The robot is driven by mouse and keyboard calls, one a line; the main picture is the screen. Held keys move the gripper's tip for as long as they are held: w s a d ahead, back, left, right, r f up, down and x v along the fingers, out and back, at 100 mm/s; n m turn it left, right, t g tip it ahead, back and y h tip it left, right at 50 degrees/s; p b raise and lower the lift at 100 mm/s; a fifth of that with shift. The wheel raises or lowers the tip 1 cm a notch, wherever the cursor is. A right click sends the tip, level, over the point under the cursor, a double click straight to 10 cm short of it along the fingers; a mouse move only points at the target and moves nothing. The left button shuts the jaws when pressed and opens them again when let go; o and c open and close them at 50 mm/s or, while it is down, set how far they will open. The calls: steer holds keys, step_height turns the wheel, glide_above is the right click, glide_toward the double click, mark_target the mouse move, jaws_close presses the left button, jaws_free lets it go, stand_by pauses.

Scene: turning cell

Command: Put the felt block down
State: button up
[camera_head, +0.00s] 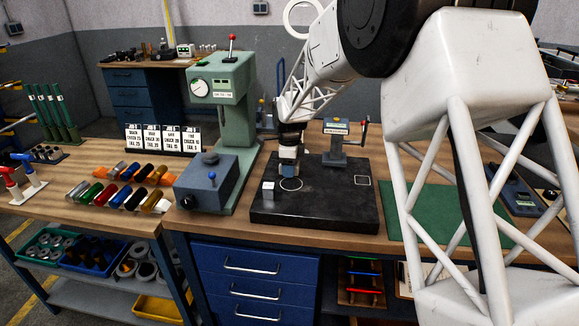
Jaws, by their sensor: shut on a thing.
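My gripper (290,152) points down over the left part of a black plate (325,212) on the wooden bench. It is shut on a small grey-blue block (288,170), which I take to be the felt block. The block is just above or at a white ring outline (291,184) on the plate; I cannot tell whether it touches. The fingers partly cover it. A small block with a pale top (268,187) stands on the plate to the left of the ring. A white square outline (362,181) lies empty on the plate's right side.
A green press (237,125) with a blue-grey box (207,182) stands left of the plate. A small device with a crank (337,140) stands at its back. A green mat (450,215) lies to the right, partly behind my arm. Coloured cylinders (126,190) lie at left.

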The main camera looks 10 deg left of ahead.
steer(key=shift+f, duration=0.2)
steer(key=shift+f, duration=0.4)
steer(key=o, duration=0.9)
steer(key=shift+s+f, duration=0.1)
steer(key=shift+f, duration=0.1)
steer(key=shift+o, duration=0.3)
steer(key=shift+s+f, duration=0.1)
steer(key=shift+f, duration=0.1)
steer(key=shift+r, duration=0.5)
steer(key=shift+c, duration=0.3)
steer(key=shift+o, duration=0.3)
step_height(320, 180, up, 13)
steer(key=shift+w, duration=0.2)
steer(key=shift+r, duration=0.15)
